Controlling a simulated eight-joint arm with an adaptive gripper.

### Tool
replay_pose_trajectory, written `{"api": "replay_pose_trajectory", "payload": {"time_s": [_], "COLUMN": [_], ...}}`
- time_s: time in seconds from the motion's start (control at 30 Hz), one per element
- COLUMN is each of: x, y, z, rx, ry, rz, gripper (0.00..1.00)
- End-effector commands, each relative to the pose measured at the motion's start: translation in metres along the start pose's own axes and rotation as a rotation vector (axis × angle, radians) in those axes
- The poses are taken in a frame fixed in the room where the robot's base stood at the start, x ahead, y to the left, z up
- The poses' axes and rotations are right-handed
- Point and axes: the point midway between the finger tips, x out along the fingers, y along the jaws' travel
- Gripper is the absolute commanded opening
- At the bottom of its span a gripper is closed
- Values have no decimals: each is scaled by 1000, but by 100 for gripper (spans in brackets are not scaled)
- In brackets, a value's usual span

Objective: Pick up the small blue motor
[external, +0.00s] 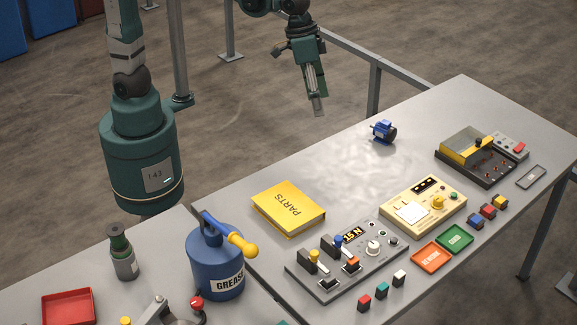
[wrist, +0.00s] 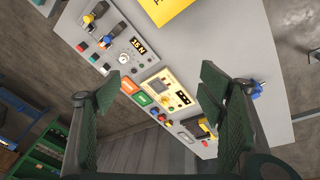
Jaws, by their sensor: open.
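The small blue motor (external: 383,131) sits on the grey table near its far edge, with a dark end facing right. It also shows in the wrist view as a small blue shape (wrist: 256,90) just right of the right finger. My gripper (external: 318,106) hangs above and to the left of the motor in the external view, beyond the table's far edge. In the wrist view my gripper's two green ridged fingers (wrist: 155,108) are wide apart with nothing between them. The gripper is open and well apart from the motor.
On the table (external: 330,170) are a yellow parts book (external: 289,208), a lever panel (external: 347,262), a cream meter box (external: 422,206), a dark tray unit (external: 475,160) and several small coloured blocks. A blue grease can (external: 215,265) stands at the left. The table around the motor is clear.

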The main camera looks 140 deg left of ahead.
Motion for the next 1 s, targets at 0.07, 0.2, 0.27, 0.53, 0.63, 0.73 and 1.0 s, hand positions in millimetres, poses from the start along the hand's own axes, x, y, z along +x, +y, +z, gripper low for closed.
{"api": "replay_pose_trajectory", "payload": {"time_s": [0.07, 0.2, 0.27, 0.53, 0.63, 0.73, 1.0], "x": [9, 24, 31, 64, 77, 90, 128], "y": [-11, -32, -41, -89, -109, -130, -192], "z": [-18, -45, -56, -104, -120, -136, -172], "rx": [-39, -108, -137, -270, -320, -369, -501], "ry": [-11, -33, -43, -84, -99, -115, -155], "rz": [-9, -23, -30, -57, -67, -76, -100], "gripper": [69, 69, 69, 69, 69, 69, 69]}}
